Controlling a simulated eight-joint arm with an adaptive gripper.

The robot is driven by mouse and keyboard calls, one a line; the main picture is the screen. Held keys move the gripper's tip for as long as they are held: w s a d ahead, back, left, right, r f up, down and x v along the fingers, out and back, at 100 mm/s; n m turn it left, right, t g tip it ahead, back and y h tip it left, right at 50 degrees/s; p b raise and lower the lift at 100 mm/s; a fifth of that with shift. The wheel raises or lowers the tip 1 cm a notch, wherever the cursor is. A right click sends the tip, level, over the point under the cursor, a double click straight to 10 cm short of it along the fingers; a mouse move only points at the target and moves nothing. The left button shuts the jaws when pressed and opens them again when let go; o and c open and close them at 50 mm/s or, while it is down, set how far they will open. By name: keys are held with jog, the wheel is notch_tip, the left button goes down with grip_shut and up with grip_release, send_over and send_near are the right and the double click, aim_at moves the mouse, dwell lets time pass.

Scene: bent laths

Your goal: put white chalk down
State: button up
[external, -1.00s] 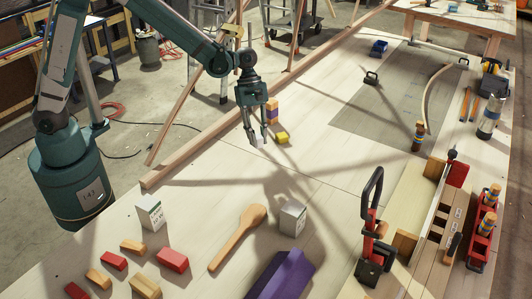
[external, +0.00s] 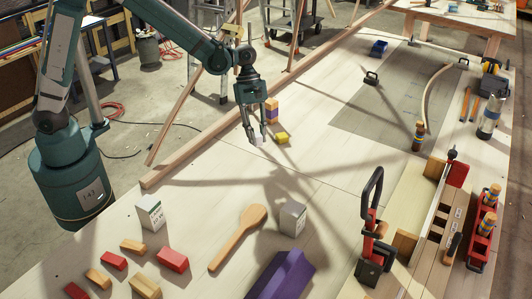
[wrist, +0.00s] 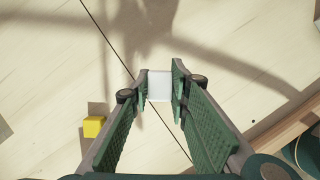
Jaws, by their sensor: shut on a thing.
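My gripper (external: 257,139) is near the far middle of the pale workbench (external: 215,185), left of a small yellow block. It is shut on a small white block-like piece, the white chalk (external: 259,138), which shows between the fingertips. In the wrist view the white chalk (wrist: 160,86) sits between the two green ribbed fingers of my gripper (wrist: 160,88). The chalk is at or just above the bench top; I cannot tell if it touches.
A yellow block (external: 282,138) lies just right of my gripper, with a purple and orange stack (external: 272,112) behind. A wooden rail (external: 200,145) edges the bench. Bench between is clear.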

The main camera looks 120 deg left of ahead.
jog(key=d+m+b, duration=0.1)
jog(key=d+m, duration=0.1)
jog(key=d, duration=1.5)
jog(key=shift+d+r+h, duration=0.15)
jog(key=shift+d+h, duration=0.05)
jog(key=shift+h, duration=0.1)
jog(key=shift+f+b, duration=0.5)
jog(key=shift+f, duration=2.45)
jog(key=shift+f, duration=2.1)
jog(key=shift+f+b, duration=0.2)
jog(key=shift+b, duration=0.2)
jog(key=o, duration=0.9)
jog(key=shift+r, duration=0.15)
